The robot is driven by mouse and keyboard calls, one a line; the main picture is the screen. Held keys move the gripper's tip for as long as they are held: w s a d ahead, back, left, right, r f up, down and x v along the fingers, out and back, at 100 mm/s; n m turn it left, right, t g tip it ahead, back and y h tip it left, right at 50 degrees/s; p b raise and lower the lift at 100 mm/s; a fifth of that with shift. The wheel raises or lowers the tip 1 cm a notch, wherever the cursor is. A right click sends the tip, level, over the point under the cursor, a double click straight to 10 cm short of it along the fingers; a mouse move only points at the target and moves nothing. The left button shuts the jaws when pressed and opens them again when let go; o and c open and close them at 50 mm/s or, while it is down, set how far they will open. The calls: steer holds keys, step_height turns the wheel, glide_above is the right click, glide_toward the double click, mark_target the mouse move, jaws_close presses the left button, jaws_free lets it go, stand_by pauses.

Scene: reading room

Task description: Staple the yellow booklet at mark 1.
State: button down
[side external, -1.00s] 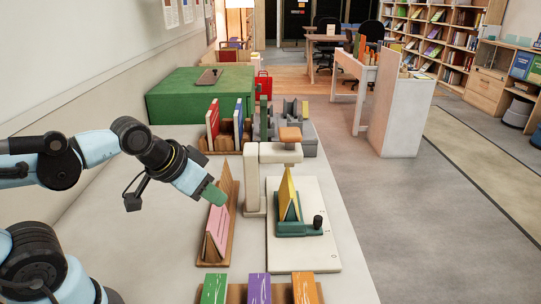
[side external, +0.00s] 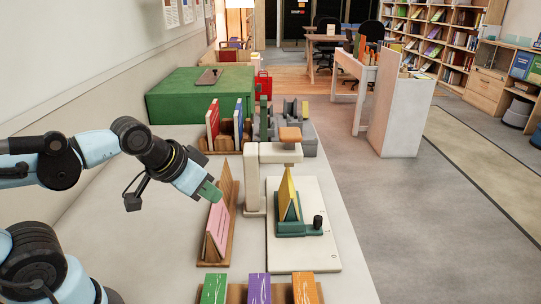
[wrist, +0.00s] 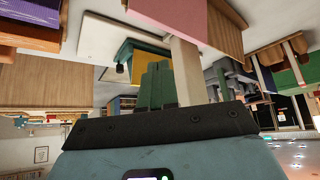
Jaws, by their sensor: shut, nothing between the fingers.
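The yellow booklet (side external: 287,190) stands upright, like a tent, in a teal holder (side external: 292,228) with a black knob (side external: 318,221). The holder sits on a cream base board (side external: 305,257). Behind it stands the cream stapler post (side external: 251,180), with an arm and an orange-brown pad (side external: 290,134) on top. My gripper (side external: 213,193) is shut and empty, left of the post and above the wooden rack. In the wrist view its green fingers (wrist: 157,84) are together, with part of the yellow booklet (wrist: 137,69) beyond them. Mark 1 cannot be made out.
A pink booklet (side external: 217,231) leans on a wooden rack (side external: 233,205) close below my gripper. Green (side external: 214,289), purple (side external: 259,288) and orange (side external: 306,288) booklets stand at the front. Red (side external: 213,124) and blue books, grey blocks and a green box (side external: 190,95) are behind.

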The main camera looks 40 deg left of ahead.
stand_by(0.8)
steer(key=w+r+n, duration=0.4)
steer(key=w+r, duration=0.5)
steer(key=r, duration=0.1)
step_height(320, 180, up, 9)
steer(key=n+t, duration=0.2)
steer(key=n, duration=0.2)
glide_above(286, 133)
steer(key=shift+w, duration=0.15)
steer(key=shift+f, duration=0.15)
steer(key=shift+f, duration=4.3)
steer(key=shift+f, duration=0.1)
steer(key=shift+f, duration=0.35)
